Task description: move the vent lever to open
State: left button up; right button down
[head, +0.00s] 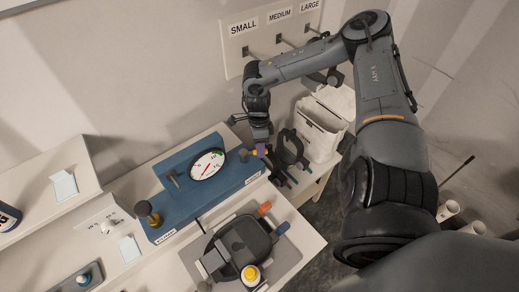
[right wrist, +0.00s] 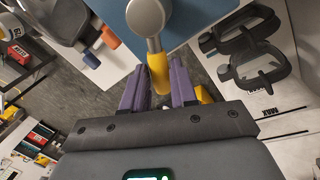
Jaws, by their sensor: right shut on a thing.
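The vent lever (right wrist: 158,66) is a grey round knob with a short arm and a yellow tip, on the right end of the blue vacuum unit (head: 190,210). It also shows in the head view (head: 246,155), partly hidden by my gripper. My right gripper (right wrist: 157,84) has purple fingers, one on each side of the yellow tip, and is shut on it. In the head view the right gripper (head: 262,149) reaches down to the unit's right end. The small label by the lever is too small to read. My left gripper is not in view.
The unit carries a dial gauge (head: 208,164) and a brass-coloured knob (head: 148,212). A dark vessel (head: 240,240) with orange and blue handles sits in front. Black frames (head: 290,150) and a white bin (head: 318,132) stand just right of the lever. Labelled hooks are on the wall.

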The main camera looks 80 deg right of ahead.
jog(key=c, duration=0.9)
grip_release()
jog(key=shift+d, duration=0.1)
jog(key=shift+r, duration=0.1)
notch_tip(320, 180, up, 10)
jog(key=d+b, duration=0.1)
jog(key=d, duration=0.1)
jog(key=shift+w+r, duration=0.2)
jog(key=shift+w, duration=0.2)
